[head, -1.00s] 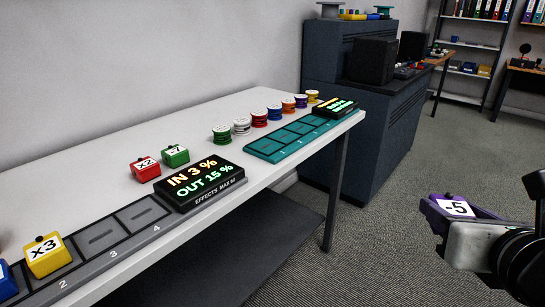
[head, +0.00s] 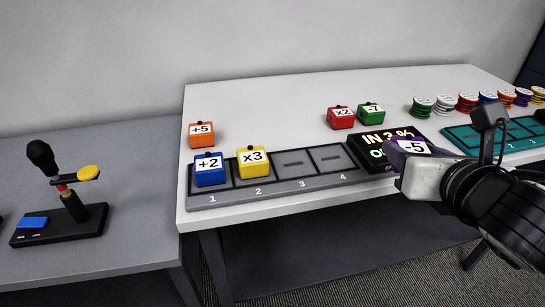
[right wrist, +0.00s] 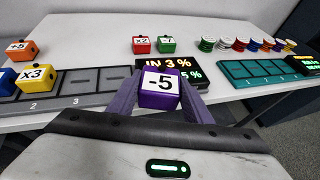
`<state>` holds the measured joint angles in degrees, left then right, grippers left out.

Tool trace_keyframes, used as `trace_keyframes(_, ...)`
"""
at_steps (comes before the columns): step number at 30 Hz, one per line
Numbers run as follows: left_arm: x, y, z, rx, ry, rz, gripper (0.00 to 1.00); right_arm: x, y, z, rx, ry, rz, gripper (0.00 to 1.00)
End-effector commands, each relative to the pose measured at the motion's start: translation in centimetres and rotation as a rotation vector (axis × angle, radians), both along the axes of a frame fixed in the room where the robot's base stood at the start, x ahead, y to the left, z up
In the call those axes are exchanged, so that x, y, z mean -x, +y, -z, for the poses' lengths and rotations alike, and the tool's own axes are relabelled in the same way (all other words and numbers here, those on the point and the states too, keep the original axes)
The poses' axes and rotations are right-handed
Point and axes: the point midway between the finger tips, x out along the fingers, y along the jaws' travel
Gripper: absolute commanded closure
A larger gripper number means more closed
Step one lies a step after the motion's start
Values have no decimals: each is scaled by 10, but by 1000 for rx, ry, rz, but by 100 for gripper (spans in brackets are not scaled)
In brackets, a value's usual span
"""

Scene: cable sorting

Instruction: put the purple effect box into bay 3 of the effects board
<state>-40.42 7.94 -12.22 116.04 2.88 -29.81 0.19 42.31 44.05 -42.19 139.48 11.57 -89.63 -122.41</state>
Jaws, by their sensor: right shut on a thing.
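The purple effect box marked -5 (right wrist: 160,88) is held between the fingers of my right gripper (head: 408,150), which is shut on it. In the head view the box (head: 425,145) is in front of the display, apart from the board. The grey effects board (head: 270,190) lies along the table's front edge. Bay 1 holds the blue +2 box (head: 210,172) and bay 2 the yellow x3 box (head: 253,163). Bay 3 (head: 295,165) and bay 4 (head: 332,157) are empty. My left gripper is not in view.
The orange +5 box (head: 201,136), red x2 box (head: 341,119) and green -7 box (head: 371,115) stand behind the board. The display (head: 372,158) adjoins bay 4. A teal board (head: 466,138) and several spools (head: 445,106) are at right. A lever stand (head: 70,215) is at left.

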Motion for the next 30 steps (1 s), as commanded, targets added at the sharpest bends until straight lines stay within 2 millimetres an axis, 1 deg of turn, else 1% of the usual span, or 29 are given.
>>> trace_keyframes(1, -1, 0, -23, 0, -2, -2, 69, -11, 15, -16, -11, 7, -22, 81)
trace_keyframes(2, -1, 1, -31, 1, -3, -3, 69, -18, 25, -19, -17, 9, -38, 81)
trace_keyframes(5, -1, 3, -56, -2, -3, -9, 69, -40, 65, -27, -25, 14, -99, 81)
trace_keyframes(6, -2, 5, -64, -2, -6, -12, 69, -48, 81, -29, -24, 14, -125, 81)
trace_keyframes(8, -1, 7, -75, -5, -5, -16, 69, -57, 107, -31, -21, 12, -162, 81)
trace_keyframes(9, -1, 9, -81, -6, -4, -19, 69, -61, 123, -32, -17, 10, -187, 81)
trace_keyframes(12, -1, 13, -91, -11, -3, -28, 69, -68, 157, -33, -6, 4, -238, 81)
trace_keyframes(15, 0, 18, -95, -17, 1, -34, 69, -70, 179, -31, 5, -4, -273, 81)
trace_keyframes(17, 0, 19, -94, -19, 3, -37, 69, -71, 186, -26, 10, -5, -283, 81)
trace_keyframes(18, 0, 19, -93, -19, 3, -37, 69, -71, 189, -21, 11, -6, -288, 81)
trace_keyframes(24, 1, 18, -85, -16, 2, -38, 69, -71, 190, 20, 13, -6, -291, 81)
trace_keyframes(27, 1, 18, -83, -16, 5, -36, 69, -71, 190, 32, 13, -9, -290, 81)
trace_keyframes(30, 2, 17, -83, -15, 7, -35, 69, -71, 190, 38, 12, -10, -289, 81)
